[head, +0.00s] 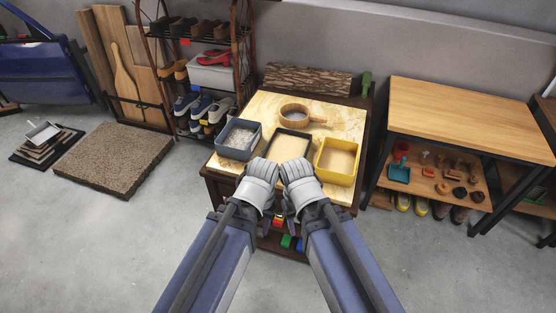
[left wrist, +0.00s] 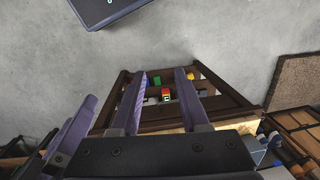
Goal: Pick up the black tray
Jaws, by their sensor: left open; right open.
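The black tray (head: 295,131), dark-rimmed with a pale tan inside, sits on the table in the head view, between a grey-blue tray (head: 240,139) and a yellow tray (head: 337,160). My left gripper (head: 264,163) and right gripper (head: 295,163) are side by side at the table's front edge, just in front of the black tray. They overlap its near side in the picture; I cannot tell whether they touch it. The left wrist view shows my left gripper's jaws (left wrist: 161,72) apart with nothing between them. The black tray cannot be made out there.
A wooden pan (head: 295,115) stands behind the trays on the table (head: 262,106). A shoe rack (head: 205,75) is close on the left and a wooden workbench (head: 470,115) on the right. Coloured blocks (head: 287,240) lie on the shelf below.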

